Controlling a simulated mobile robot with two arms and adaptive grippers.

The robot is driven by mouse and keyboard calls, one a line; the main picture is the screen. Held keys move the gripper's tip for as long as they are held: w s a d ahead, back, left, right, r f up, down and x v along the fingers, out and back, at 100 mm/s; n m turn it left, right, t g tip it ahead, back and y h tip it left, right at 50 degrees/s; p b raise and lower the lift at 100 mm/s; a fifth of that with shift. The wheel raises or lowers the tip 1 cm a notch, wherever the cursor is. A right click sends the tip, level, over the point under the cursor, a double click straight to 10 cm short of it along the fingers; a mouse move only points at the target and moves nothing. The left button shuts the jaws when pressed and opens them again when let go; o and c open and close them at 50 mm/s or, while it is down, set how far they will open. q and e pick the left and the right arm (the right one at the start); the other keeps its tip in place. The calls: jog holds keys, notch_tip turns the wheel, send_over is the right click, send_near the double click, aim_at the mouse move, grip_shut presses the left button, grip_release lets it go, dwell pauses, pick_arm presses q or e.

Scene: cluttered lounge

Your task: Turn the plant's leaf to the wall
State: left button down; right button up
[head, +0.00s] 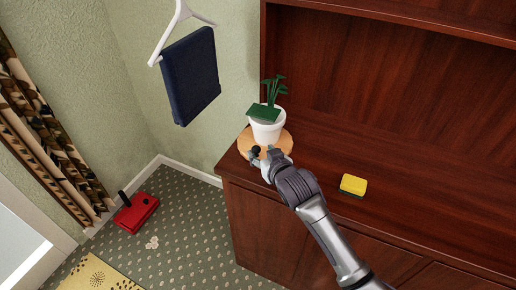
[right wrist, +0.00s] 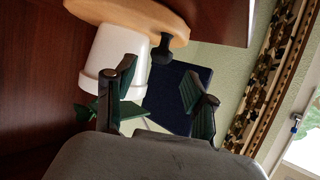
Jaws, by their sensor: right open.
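A plant (head: 276,88) with green stems stands in a white pot (head: 266,131) on a round wooden board (head: 287,144) at the cabinet's left end. One broad, flat green leaf (head: 263,111) hangs over the pot's front-left side. The board has a black knob (head: 256,151) at its front edge; it also shows in the right wrist view (right wrist: 163,48). My right gripper (right wrist: 158,92) is open, with its fingers apart, close to the knob and pot. Nothing is between its fingertips that I can see as held. My left gripper is out of view.
A yellow sponge (head: 353,185) lies on the cabinet top (head: 420,190), right of my arm. A navy cloth (head: 190,75) hangs on a white hanger at the green wall (head: 120,90). A red object (head: 136,213) is on the carpet.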

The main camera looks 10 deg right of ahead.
aim_at(257, 149)
jog(key=shift+x, duration=1.9)
grip_shut()
